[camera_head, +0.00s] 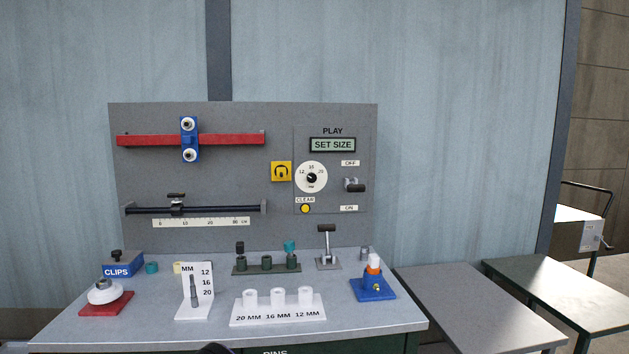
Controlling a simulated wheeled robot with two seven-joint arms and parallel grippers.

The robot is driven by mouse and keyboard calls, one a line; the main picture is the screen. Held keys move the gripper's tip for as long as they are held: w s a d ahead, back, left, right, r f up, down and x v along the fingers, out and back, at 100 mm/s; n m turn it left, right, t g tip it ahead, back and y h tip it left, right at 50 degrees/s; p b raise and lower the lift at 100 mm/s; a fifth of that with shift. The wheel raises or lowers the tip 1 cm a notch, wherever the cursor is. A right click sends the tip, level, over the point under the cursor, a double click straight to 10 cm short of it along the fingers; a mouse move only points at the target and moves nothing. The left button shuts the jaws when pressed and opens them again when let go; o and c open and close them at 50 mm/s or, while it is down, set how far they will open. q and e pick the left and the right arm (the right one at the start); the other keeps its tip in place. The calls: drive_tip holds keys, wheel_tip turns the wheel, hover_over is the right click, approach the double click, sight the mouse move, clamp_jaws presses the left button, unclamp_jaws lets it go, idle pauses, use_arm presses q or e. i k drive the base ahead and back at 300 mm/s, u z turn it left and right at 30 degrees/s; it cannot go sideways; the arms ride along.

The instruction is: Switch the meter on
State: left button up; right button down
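The meter (334,192) is a grey panel at the right of the upright board. Its display (332,145) reads SET SIZE under the word PLAY. A round white dial (311,178) marked 12, 16 and 20 sits below the display. A switch (354,186) with a dark handle sticks out between the OFF label (350,163) and the ON label (348,208). I cannot tell clearly which way it is thrown. A yellow button (305,209) sits under the CLEAR label.
A red bar (228,139) crosses the board. Lower tables (470,300) stand to the right.

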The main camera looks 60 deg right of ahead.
sight(352, 187)
drive_tip(key=k, duration=0.75)
drive_tip(key=z, duration=1.2)
drive_tip(key=i, duration=0.35)
drive_tip(key=z, duration=0.1)
